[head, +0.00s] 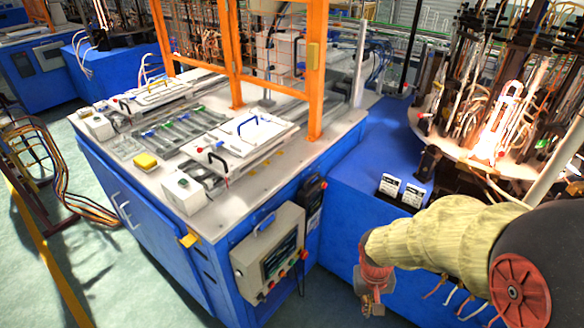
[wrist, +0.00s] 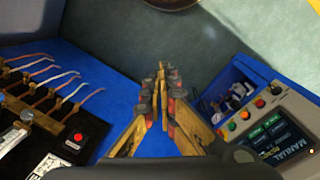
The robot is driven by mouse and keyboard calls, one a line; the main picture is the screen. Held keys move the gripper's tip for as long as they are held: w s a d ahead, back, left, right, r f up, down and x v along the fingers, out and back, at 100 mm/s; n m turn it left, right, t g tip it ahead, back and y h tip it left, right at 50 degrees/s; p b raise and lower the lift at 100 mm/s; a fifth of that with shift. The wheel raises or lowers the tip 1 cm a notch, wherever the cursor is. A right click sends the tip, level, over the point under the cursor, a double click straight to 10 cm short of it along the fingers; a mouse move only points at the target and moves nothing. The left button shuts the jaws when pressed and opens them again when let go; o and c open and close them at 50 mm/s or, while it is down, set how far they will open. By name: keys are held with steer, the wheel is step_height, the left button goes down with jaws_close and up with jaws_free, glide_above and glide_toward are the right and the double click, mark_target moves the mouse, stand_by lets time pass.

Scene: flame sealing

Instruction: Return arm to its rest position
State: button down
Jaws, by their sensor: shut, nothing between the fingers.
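My gripper (wrist: 161,88) shows in the wrist view with its two yellow-brown fingers meeting at the tips. It is shut and holds nothing. In the head view my gripper (head: 371,300) hangs at the end of my arm, which wears a yellow padded sleeve. It is in front of the blue machine base (head: 345,222), to the right of the control panel. The fingers are small and partly hidden there.
A grey control panel (head: 268,254) with a screen juts from the blue cabinet (head: 150,235); it also shows in the wrist view (wrist: 268,122). A round machine table (head: 450,150) with a bright flame stands at right. Green floor (head: 100,290) lies at lower left.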

steer(key=s+r+t, duration=0.3)
steer(key=s+r, duration=0.1)
steer(key=r, duration=0.9)
steer(key=s+a+r+t+y, duration=0.1)
steer(key=s+r, duration=0.4)
steer(key=r, duration=0.7)
steer(key=shift+a+r+n+t, duration=0.3)
steer(key=shift+r+t, duration=0.05)
steer(key=shift+t, duration=0.55)
